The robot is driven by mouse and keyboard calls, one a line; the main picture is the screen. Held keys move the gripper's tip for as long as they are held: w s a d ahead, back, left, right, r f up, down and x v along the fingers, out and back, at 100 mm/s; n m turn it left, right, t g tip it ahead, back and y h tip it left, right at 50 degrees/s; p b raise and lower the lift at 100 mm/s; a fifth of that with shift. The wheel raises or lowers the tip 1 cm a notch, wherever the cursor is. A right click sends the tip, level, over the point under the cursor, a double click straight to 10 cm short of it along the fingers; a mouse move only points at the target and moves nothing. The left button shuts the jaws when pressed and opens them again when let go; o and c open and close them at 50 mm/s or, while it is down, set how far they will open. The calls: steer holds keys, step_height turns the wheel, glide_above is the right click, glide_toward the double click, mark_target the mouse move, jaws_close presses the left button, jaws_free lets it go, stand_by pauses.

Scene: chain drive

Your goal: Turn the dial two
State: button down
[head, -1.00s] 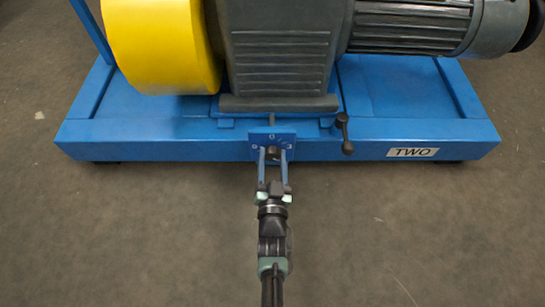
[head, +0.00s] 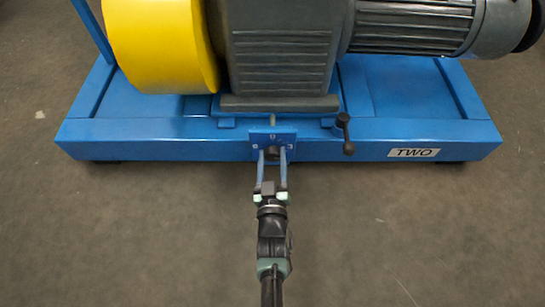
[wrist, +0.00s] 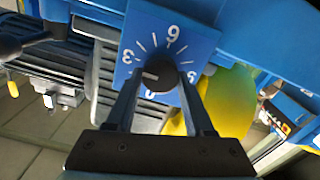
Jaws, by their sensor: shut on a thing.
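The dial is a round black knob (wrist: 156,72) on a square blue plate (wrist: 190,42) with white numerals and tick marks. In the wrist view a short white mark on the knob points left, between the 3 and the lower numeral at the plate's near corner. My gripper (wrist: 158,80) is shut on the knob, one finger on each side. In the head view my gripper (head: 272,154) reaches the plate (head: 272,134) from the front, and the knob shows dark between the fingertips. A white label reading TWO (head: 413,153) is on the base's front right.
The blue base (head: 200,150) carries a grey housing (head: 280,50), a yellow guard (head: 162,45) and a finned motor (head: 410,25). A small dark lever (head: 346,133) sticks out right of the plate. The floor (head: 130,230) around my arm is clear.

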stand_by(0.4)
steer(key=shift+c, duration=1.4)
jaws_free()
steer(key=s+p, duration=0.6)
steer(key=s, duration=0.7)
